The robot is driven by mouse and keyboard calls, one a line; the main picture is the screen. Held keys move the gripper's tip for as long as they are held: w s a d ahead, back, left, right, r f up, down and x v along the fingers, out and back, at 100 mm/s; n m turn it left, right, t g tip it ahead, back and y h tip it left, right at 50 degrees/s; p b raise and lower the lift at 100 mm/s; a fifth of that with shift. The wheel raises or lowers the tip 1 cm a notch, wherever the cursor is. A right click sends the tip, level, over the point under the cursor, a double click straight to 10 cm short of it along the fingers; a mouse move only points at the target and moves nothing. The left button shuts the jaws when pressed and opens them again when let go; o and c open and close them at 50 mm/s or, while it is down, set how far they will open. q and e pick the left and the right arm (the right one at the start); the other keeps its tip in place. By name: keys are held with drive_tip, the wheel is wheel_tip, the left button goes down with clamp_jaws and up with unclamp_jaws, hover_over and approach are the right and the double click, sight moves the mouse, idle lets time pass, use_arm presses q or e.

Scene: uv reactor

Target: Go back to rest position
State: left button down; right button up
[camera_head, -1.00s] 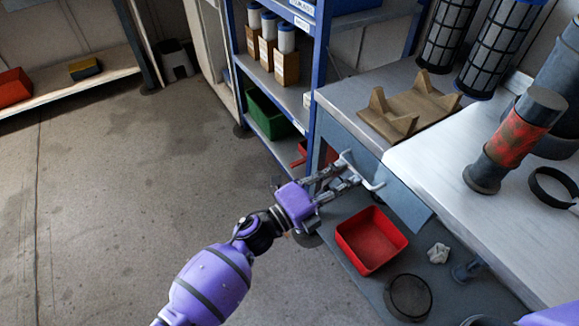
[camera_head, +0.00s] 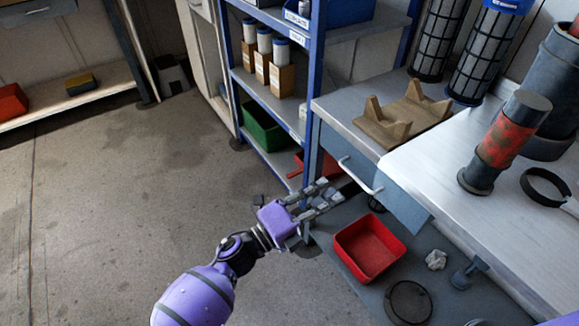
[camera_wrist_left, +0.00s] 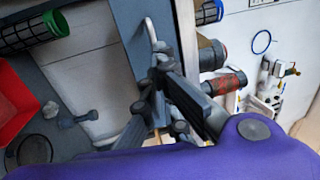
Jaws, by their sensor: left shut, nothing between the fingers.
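My left gripper (camera_head: 327,196) is in the middle of the head view, in front of the workbench. It is shut and empty, with its fingers pointing right. The drawer handle (camera_head: 358,176), a pale bar on the blue-grey drawer (camera_head: 398,197), is just above and right of the fingertips. The gripper appears apart from it. In the left wrist view the dark fingers (camera_wrist_left: 160,70) show in front of the drawer. My right gripper is not in view.
The workbench (camera_head: 450,165) bears a brown cradle (camera_head: 400,118) and a red-banded cylinder (camera_head: 502,145). A red bin (camera_head: 368,247) sits on the lower shelf. A blue rack (camera_head: 316,75) stands behind the gripper. The floor at left is clear.

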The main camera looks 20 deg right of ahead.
use_arm(q)
drive_tip(key=v, duration=0.8)
drive_tip(key=shift+a+f, duration=0.2)
drive_tip(key=shift+a, duration=0.1)
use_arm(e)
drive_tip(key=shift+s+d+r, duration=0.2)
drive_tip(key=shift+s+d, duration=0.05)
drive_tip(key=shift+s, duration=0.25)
